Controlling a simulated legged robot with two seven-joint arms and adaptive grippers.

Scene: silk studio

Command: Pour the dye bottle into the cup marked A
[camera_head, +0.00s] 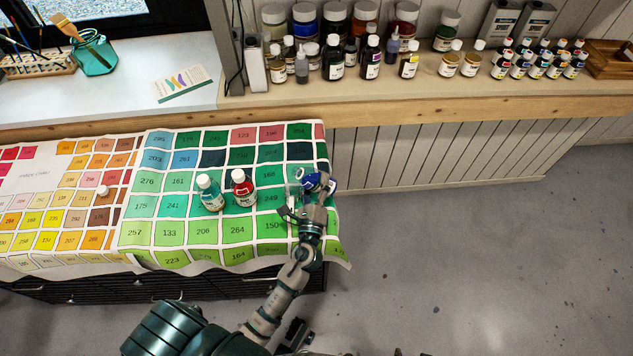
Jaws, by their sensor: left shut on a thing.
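My left gripper (312,205) is over the right end of the colour-chart cloth. It is shut on a small bottle with blue dye (313,182), which looks strongly tilted above the cloth. A clear cup (294,190) seems to stand just left of the bottle, partly hidden by the gripper; no letter can be read on it. A teal bottle (211,194) and a red bottle (243,189), both with white caps, stand upright to the left. A loose white cap (102,190) lies farther left. My right gripper is not in view.
The colour-chart cloth (183,235) covers the table and hangs over its front and right edges. A back shelf (430,92) holds several jars and bottles. A teal brush jar (93,55) stands back left. Open floor (480,270) lies to the right.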

